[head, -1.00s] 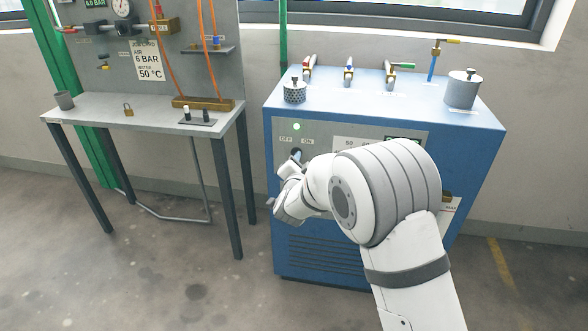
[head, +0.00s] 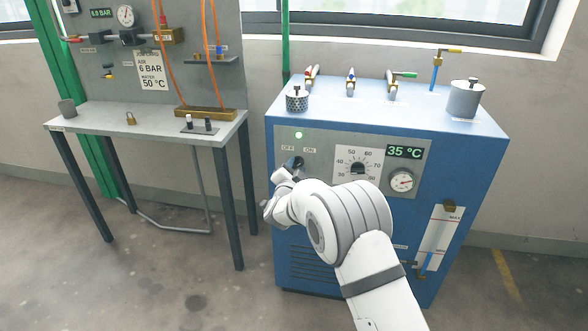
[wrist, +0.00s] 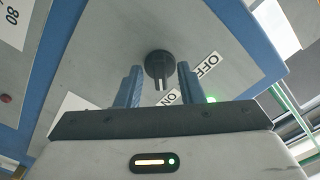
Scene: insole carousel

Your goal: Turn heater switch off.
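The heater switch is a dark rotary knob (wrist: 160,66) on the grey panel of the blue heater cabinet. In the wrist view its pale mark points down the picture, on the side of the ON label (wrist: 173,97) rather than the OFF label (wrist: 206,66). The knob also shows in the head view (head: 298,162), partly covered by my gripper. My gripper (wrist: 159,75) is open, with one blue finger on each side of the knob in the picture. I cannot tell whether the fingertips reach around it. Nothing is held.
A green lamp (head: 298,135) glows above the switch. A temperature dial (head: 357,167), a 35 °C display (head: 405,152) and a gauge (head: 402,181) sit right of it. A workbench (head: 90,118) stands left. The floor between is clear.

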